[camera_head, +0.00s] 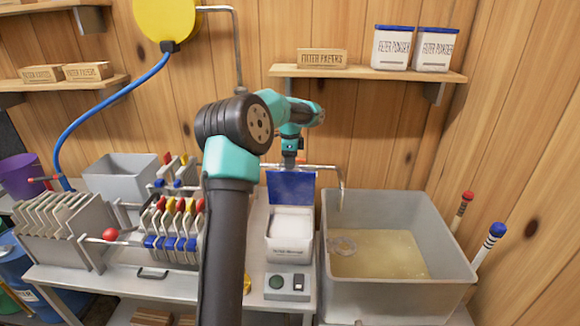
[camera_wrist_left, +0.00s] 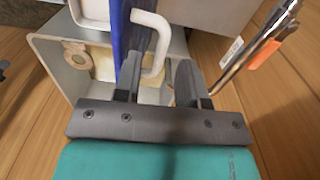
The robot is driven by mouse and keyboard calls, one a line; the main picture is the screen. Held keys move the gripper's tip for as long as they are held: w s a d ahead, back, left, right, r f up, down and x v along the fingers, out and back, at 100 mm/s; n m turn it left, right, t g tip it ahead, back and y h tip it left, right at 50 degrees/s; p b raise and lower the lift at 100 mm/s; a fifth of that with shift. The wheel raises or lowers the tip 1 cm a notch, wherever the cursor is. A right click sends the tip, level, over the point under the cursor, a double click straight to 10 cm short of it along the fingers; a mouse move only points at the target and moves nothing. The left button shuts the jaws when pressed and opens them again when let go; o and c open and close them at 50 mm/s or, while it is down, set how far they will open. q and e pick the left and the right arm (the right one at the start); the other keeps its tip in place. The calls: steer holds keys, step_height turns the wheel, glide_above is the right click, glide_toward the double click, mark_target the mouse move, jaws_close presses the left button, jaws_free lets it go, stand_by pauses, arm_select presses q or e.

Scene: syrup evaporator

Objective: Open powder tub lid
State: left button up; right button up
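The powder tub (camera_head: 289,245) is a white box with white powder showing at its open top. Its blue lid (camera_head: 291,188) stands up at the tub's back edge, swung open. My left gripper (camera_head: 289,162) is at the lid's top edge, behind or above it. In the left wrist view the gripper (camera_wrist_left: 158,75) has its two fingers apart. The blue lid (camera_wrist_left: 116,30) shows edge-on beside the left finger, outside the gap; I cannot tell whether they touch. My right gripper is not in view.
A metal spout (camera_head: 342,180) hangs close to the right of my left gripper; it crosses between the fingers in the wrist view (camera_wrist_left: 152,30). A grey basin (camera_head: 400,297) with yellowish liquid stands right of the tub. A small switch box (camera_head: 288,285) sits in front.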

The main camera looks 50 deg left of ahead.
arm_select(q)
steer(key=shift+f, duration=1.1)
jaws_close()
